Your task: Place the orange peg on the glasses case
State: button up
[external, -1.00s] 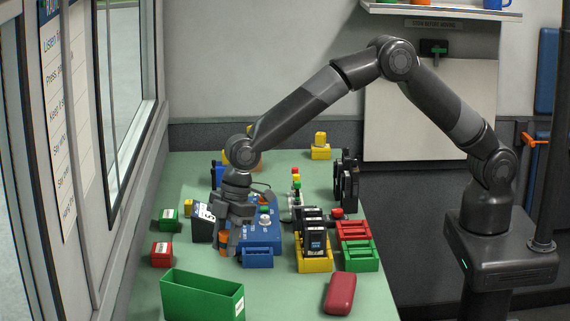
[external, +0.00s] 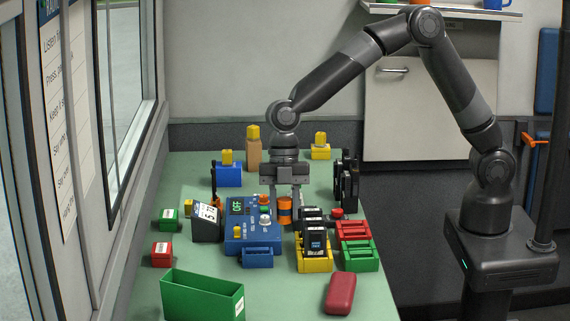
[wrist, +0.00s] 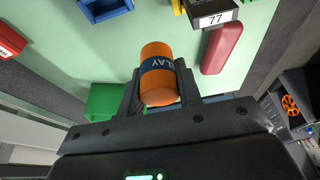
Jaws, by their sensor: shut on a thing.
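The orange peg (external: 285,203), a short cylinder with a dark band, is held upright between the fingers of my gripper (external: 285,213). The glasses case, a red rounded box (external: 340,293), lies at the front right of the green table. It also shows in the wrist view (wrist: 221,48), right of the peg. My gripper is behind and to the left of the case, apart from it.
A blue control box (external: 238,232) stands left of my gripper. A yellow rack (external: 314,265) holding black radios stands between my gripper and the case, with red (external: 353,231) and green (external: 360,257) trays beside it. A green bin (external: 203,296) is at the front left.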

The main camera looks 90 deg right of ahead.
jog(key=s+a+r+n+g+h, duration=0.1)
jog(key=s+a+r+n+g, duration=0.1)
jog(key=s+n, duration=0.85)
jog(key=m, duration=0.1)
send_over(352, 297)
jog(key=f, duration=0.5)
jog(key=w+d+f, duration=0.1)
jog(key=f, duration=0.1)
jog(key=shift+f, duration=2.15)
jog(key=o, duration=1)
jog(key=shift+f, duration=0.15)
jog(key=shift+c, duration=0.2)
